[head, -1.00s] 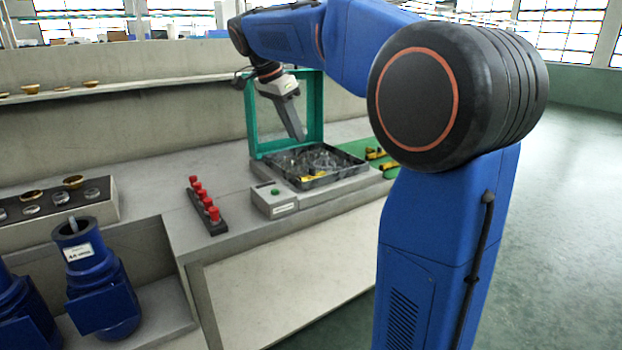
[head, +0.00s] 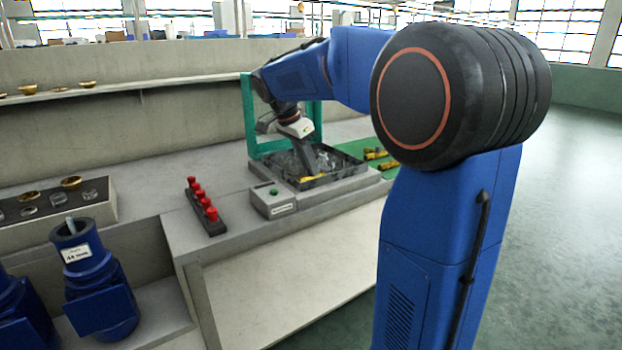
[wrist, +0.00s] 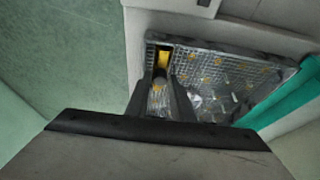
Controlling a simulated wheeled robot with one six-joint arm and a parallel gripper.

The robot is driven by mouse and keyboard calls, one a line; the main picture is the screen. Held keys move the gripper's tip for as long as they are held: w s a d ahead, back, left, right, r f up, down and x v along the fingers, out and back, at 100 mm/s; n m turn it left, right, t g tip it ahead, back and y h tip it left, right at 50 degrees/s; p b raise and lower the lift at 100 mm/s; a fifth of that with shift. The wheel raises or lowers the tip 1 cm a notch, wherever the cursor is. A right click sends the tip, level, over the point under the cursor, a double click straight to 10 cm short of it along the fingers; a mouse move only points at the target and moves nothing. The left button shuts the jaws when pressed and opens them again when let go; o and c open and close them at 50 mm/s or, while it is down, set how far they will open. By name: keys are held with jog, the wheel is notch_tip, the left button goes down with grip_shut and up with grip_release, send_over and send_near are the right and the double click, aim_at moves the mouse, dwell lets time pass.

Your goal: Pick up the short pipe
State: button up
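A dark, shallow tray (head: 345,172) with a mesh-like floor stands on the bench; it also shows in the wrist view (wrist: 285,66). A yellow piece (wrist: 163,59) lies near the tray's corner, just beyond my fingertips; it also shows in the head view (head: 312,178). I cannot tell for sure whether this is the short pipe. My gripper (wrist: 160,76) points down at the tray with its two fingers apart. Between the fingers I see a pale, shiny surface with a small yellow spot, and no clear grip on anything. In the head view my gripper (head: 318,165) is low over the tray.
A green frame (head: 251,115) stands behind the tray. A dark strip with several red knobs (head: 206,207) lies left. Yellow fittings (head: 375,154) lie on a green mat at right. Blue pump housings (head: 95,285) stand lower left.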

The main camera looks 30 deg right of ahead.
jog(key=shift+f, duration=0.15)
grip_shut()
notch_tip(320, 180, up, 15)
dwell(1.3)
